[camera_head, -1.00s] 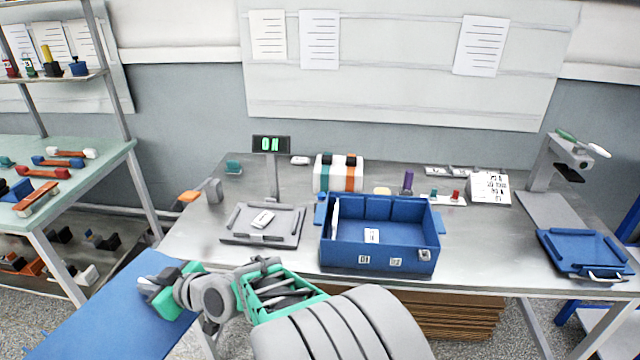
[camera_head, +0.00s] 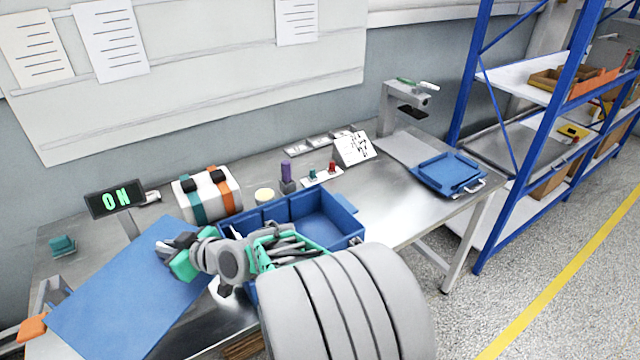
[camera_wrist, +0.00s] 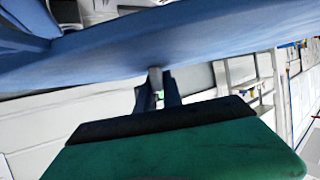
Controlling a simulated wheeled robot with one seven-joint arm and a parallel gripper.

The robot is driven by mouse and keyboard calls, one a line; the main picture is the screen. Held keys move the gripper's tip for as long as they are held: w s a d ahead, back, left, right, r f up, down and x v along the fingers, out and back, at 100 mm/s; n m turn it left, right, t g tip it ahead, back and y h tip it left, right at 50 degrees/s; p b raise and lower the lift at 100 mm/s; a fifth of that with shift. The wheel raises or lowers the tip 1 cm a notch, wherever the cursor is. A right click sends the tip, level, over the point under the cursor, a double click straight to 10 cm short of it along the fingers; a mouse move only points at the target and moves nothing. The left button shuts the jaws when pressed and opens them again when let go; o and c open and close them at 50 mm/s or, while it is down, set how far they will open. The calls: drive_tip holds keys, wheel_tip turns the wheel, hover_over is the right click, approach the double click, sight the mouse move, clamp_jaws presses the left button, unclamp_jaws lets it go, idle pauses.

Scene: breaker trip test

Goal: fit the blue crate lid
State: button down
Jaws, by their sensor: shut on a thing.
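My gripper (camera_head: 176,254) is shut on the edge of a flat blue panel, the crate lid (camera_head: 125,290). The lid is held tilted over the left part of the table, left of the crate.
The ON display (camera_head: 115,199) stands close behind the lid. A striped white block (camera_head: 207,193) and a purple-topped post (camera_head: 286,171) are behind the crate. A blue tray (camera_head: 450,172) lies at the table's right end. Bare table lies between crate and tray.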

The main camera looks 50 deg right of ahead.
drive_tip(key=s+d+m+h+p, duration=0.1)
drive_tip(key=s+d+m+h, duration=0.1)
drive_tip(key=d, duration=1)
drive_tip(key=s+d+m+h+p, duration=0.1)
drive_tip(key=s+d, duration=0.4)
drive_tip(key=d, duration=0.7)
drive_tip(key=s+d+m+h+p, duration=0.2)
drive_tip(key=s+d+m+h, duration=0.1)
drive_tip(key=d, duration=0.9)
drive_tip(key=shift+s+h, duration=0.15)
drive_tip(key=shift+h, duration=0.45)
drive_tip(key=shift+s+f+b, duration=0.15)
drive_tip(key=shift+b, duration=0.35)
wheel_tip(320, 180, down, 5)
drive_tip(key=b, duration=0.6)
drive_tip(key=c, duration=1.4)
unclamp_jaws()
